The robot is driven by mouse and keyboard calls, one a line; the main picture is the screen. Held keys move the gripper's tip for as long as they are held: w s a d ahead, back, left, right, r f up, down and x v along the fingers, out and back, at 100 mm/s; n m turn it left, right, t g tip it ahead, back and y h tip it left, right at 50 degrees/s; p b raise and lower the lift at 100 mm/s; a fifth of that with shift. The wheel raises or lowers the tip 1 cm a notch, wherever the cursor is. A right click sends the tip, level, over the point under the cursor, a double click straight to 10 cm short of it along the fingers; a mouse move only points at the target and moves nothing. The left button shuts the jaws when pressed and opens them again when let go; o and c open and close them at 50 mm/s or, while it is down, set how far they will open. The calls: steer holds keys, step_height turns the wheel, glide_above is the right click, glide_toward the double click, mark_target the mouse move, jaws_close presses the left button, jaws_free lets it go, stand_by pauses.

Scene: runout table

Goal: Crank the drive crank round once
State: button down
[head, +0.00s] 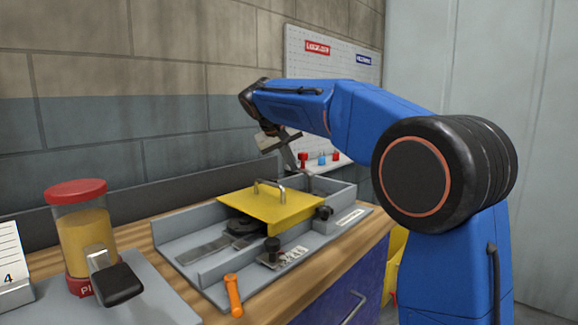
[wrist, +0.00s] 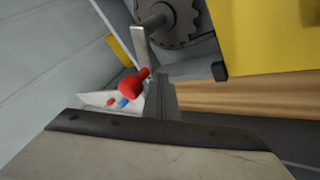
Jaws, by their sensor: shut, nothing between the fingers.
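A dark toothed wheel on a shaft (wrist: 182,22) is just above. In the head view a red knob (head: 303,159) shows right of my gripper (head: 289,162). My gripper points down near the table's far end, fingers shut and empty. Its fingers also show in the wrist view (wrist: 158,90), close to the red knob; whether they touch it is unclear.
A yellow cover with a handle (head: 250,208) lies on the grey machine bed (head: 170,245), close to my gripper. Black knobs (head: 324,213) and an orange handle (head: 233,296) are at the front. A red-capped jar (head: 85,235) stands left. A wall is behind.

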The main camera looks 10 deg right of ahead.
steer(key=d+m+g, duration=0.1)
steer(key=m, duration=0.1)
steer(key=w+d+m+g+h, duration=0.1)
steer(key=m, duration=0.1)
steer(key=shift+w+d+m+h, duration=0.2)
steer(key=shift+d+m+h, duration=0.05)
steer(key=shift+m+h, duration=0.05)
steer(key=shift+d, duration=1.15)
steer(key=shift+m+g, duration=0.7)
steer(key=shift+s+d, duration=0.3)
steer(key=shift+d, duration=0.45)
steer(key=shift+s+d, duration=0.35)
steer(key=shift+d, duration=0.35)
steer(key=shift+s+d, duration=0.3)
steer(key=shift+d, duration=0.45)
steer(key=shift+s+d, duration=0.15)
steer(key=shift+r, duration=0.1)
